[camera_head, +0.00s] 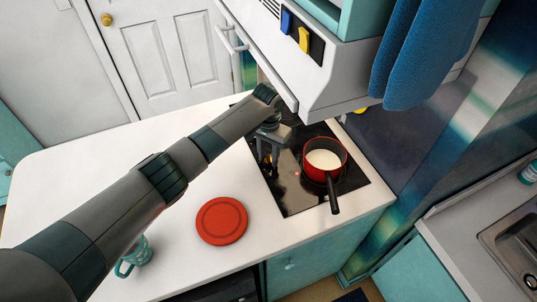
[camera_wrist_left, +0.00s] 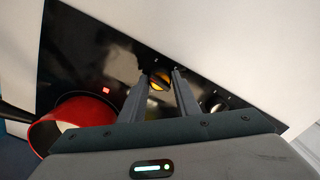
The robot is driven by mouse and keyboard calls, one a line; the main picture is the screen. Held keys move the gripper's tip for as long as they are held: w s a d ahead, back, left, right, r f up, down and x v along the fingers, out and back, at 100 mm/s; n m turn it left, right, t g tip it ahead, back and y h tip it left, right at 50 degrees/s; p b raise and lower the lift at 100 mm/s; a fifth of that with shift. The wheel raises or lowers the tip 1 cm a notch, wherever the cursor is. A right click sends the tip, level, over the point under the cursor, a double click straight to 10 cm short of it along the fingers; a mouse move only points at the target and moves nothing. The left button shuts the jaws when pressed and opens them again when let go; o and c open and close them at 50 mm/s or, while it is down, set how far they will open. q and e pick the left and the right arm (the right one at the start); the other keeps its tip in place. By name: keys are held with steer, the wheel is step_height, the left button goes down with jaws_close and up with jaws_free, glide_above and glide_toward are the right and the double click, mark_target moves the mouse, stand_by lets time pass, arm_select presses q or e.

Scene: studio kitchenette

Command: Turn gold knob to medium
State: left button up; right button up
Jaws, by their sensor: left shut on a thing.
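The gold knob (camera_wrist_left: 159,82) shows in the left wrist view on the black cooktop panel, between the fingertips of my left gripper (camera_wrist_left: 162,74). The gripper is shut on it, one finger at each side. In the head view my left gripper (camera_head: 268,160) reaches down to the left part of the black cooktop (camera_head: 296,203), and I cannot make out the gold knob there. The knob's exact setting is not readable. My right gripper is not in view.
A red pot (camera_head: 312,164) with white contents stands on the cooktop, its handle toward the front. A small red light (camera_wrist_left: 106,90) glows on the panel. A second, dark knob (camera_wrist_left: 214,104) sits nearby. The range hood (camera_head: 345,90) overhangs the cooktop. A red round mat (camera_head: 221,221) lies on the white counter.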

arm_select(q)
steer(key=m, duration=0.3)
steer(key=shift+m, duration=0.4)
steer(key=m, duration=0.4)
steer(key=shift+r+m, duration=0.1)
steer(key=shift+m, duration=0.2)
steer(key=o, duration=1)
steer(key=shift+o, duration=0.2)
